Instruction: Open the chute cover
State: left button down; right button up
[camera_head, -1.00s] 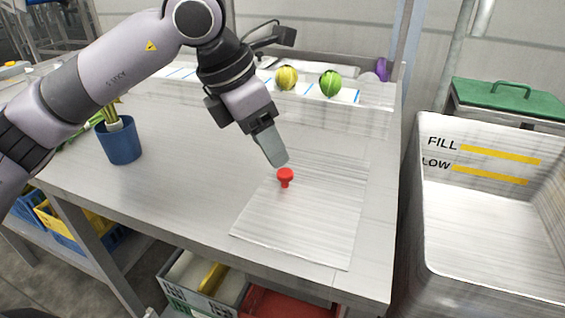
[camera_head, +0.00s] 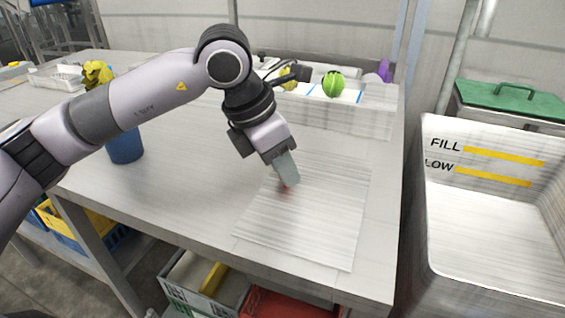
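The chute cover (camera_head: 310,225) is a flat, brushed-metal plate lying flush on the table top, and it looks closed. Its red knob is almost wholly hidden behind my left gripper; only a faint red tint shows at the fingertips. My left gripper (camera_head: 288,183) points down at the knob's place, near the upper left part of the plate. Its fingers are seen side-on, so I cannot tell whether they are open or closed around the knob. My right gripper is not in view.
A blue pot (camera_head: 125,146) stands at the left. A green ball-like vegetable (camera_head: 333,84) and a yellow one sit in a tray at the back. A metal basin (camera_head: 490,220) and a green lid (camera_head: 510,97) are at the right. Crates (camera_head: 205,285) stand below.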

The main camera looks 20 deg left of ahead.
pick_arm(q)
jog(key=a, duration=0.4)
jog(key=a+b, duration=0.1)
jog(key=a, duration=0.9)
jog(key=shift+w+a, duration=0.1)
jog(key=shift+w, duration=0.15)
jog(key=c, duration=0.8)
grip_release()
jog(key=shift+c, duration=0.2)
jog(key=v, duration=0.7)
jog(key=shift+p, duration=0.35)
